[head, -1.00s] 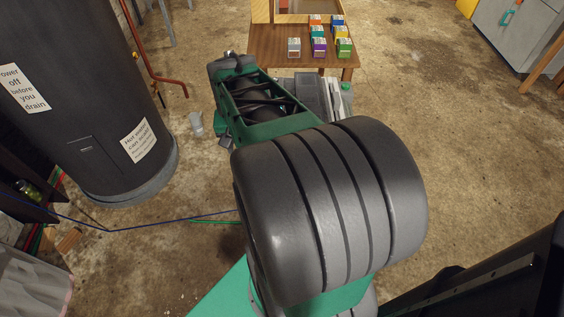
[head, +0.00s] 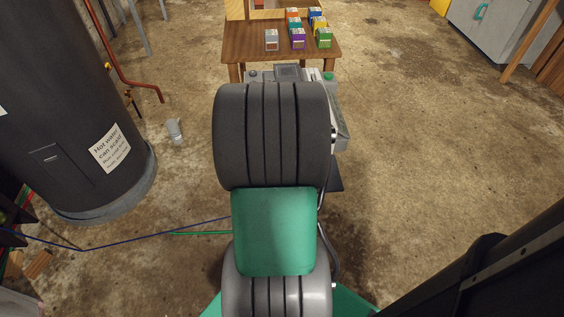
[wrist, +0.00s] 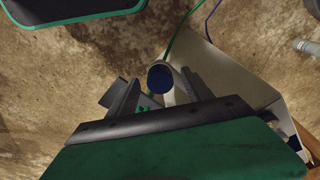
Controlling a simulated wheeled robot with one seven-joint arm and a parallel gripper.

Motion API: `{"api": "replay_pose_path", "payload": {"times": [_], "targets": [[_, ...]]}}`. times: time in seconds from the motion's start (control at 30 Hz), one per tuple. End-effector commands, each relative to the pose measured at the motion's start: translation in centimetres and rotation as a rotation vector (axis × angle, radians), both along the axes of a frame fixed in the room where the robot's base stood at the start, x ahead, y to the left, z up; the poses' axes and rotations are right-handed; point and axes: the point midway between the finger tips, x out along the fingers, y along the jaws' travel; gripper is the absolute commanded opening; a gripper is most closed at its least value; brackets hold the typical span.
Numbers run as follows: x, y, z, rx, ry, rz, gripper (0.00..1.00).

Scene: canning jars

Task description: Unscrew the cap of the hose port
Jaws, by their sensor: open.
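In the wrist view my gripper (wrist: 154,94) is open, its two dark fingers spread. A pale, round tube-like part with a dark blue end (wrist: 161,77) shows between and just beyond the fingertips. It looks like the hose port, but I cannot tell whether the blue end is its cap or an opening. I cannot tell whether either finger touches it. In the head view my arm hides my gripper and the port.
A grey machine (head: 342,135) stands partly behind my arm, before a wooden table (head: 240,50) with small coloured boxes (head: 298,38). A dark water heater (head: 60,110) and a grey cup (head: 175,131) are at left. Blue (head: 150,238) and green lines run low at left.

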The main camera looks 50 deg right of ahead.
Motion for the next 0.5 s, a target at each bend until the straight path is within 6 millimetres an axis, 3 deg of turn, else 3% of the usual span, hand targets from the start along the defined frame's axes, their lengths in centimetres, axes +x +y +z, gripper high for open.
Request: {"api": "replay_pose_path", "payload": {"times": [0.17, 0.5], "targets": [[0.02, 0.01, 0.05, 0.000, 0.000, 0.001, 0.58], [0.03, 0.03, 0.06, 0.000, 0.000, 0.001, 0.30]]}}
